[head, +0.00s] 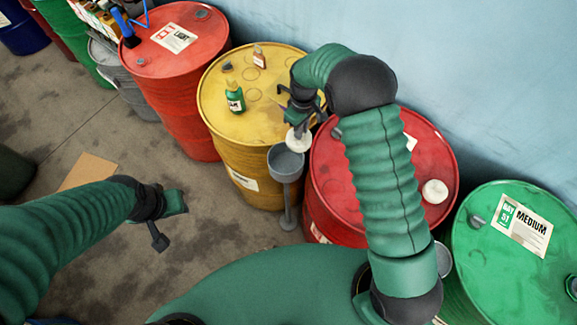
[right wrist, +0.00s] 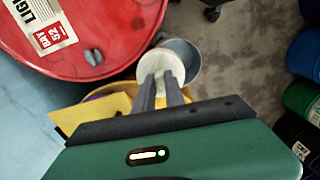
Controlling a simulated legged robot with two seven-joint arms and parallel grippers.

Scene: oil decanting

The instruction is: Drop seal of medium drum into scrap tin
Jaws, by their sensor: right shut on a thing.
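The right gripper (head: 297,112) is shut on a small white round seal (head: 298,138), which hangs below its fingertips. In the right wrist view the shut fingers (right wrist: 160,82) point at the seal (right wrist: 161,64). The grey scrap tin (head: 286,165) is an open-topped bucket on a thin stand, between the yellow and red drums. The seal is above the tin's rim and overlaps part of its mouth (right wrist: 184,58); exact height is hard to tell. The medium drum (head: 490,265) is green, labelled MEDIUM, at the right. The left gripper (head: 168,218) is open and empty over the floor.
A yellow drum (head: 222,100) carries a green bottle (head: 234,97) and a small brown bottle (head: 259,57). A red drum (head: 330,190) with a white cap (head: 435,191) stands under my right arm. Another red drum (head: 155,60) stands behind. Floor at left is mostly clear.

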